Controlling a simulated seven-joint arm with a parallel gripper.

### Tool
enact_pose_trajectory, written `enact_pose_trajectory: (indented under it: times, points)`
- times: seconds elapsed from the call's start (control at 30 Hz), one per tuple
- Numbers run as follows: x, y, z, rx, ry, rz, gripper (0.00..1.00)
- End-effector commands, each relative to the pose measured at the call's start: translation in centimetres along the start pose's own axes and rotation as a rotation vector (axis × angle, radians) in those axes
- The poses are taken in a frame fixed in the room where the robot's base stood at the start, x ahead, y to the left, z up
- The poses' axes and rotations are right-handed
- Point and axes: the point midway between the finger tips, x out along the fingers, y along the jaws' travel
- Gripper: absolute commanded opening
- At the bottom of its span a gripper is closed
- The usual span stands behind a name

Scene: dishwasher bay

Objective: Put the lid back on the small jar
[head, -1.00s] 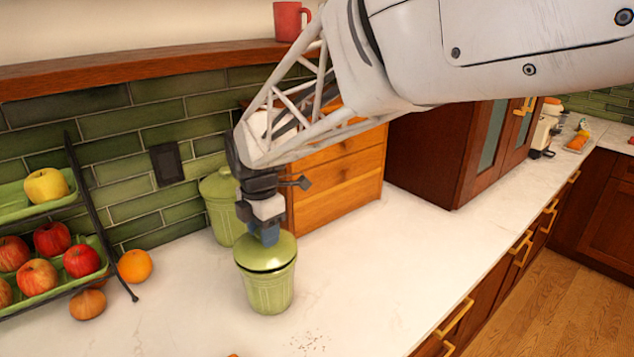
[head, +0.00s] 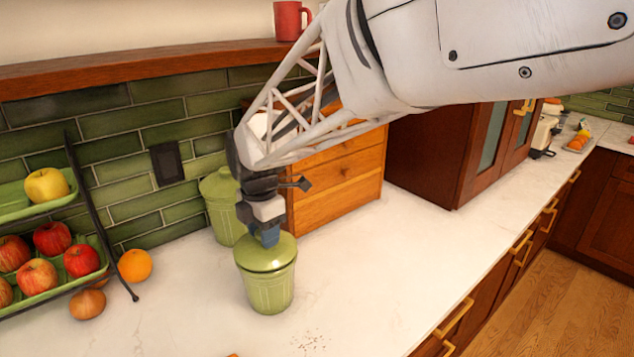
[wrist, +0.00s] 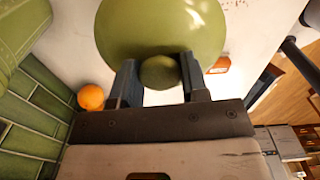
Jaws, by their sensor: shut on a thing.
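The small green jar (head: 268,291) stands upright on the white counter. Its green lid (head: 266,254) sits on the jar's mouth and looks level, with no dark gap showing at the rim. My gripper (head: 268,236) is above the lid, pointing down. In the wrist view my gripper (wrist: 159,77) has its blue fingers on both sides of the lid's round knob (wrist: 160,72), shut on it. The lid (wrist: 160,28) hides the jar in the wrist view.
A larger green lidded jar (head: 220,207) stands behind, near the tiled wall, beside a wooden drawer box (head: 338,180). A fruit rack (head: 60,240) and an orange (head: 135,265) are at left. The counter (head: 370,270) to the right is clear.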

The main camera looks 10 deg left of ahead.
Motion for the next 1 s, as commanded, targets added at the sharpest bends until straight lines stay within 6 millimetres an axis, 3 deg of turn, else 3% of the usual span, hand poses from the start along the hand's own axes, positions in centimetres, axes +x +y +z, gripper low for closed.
enact_pose_trajectory:
  times: [0.87,0.9,1.0]
  points:
    - [0.04,0.01,0.00,0.000,0.000,0.000,0.00]
    - [0.04,0.01,0.00,0.000,0.000,0.000,0.42]
    - [0.05,0.01,0.00,0.000,0.000,0.000,0.58]
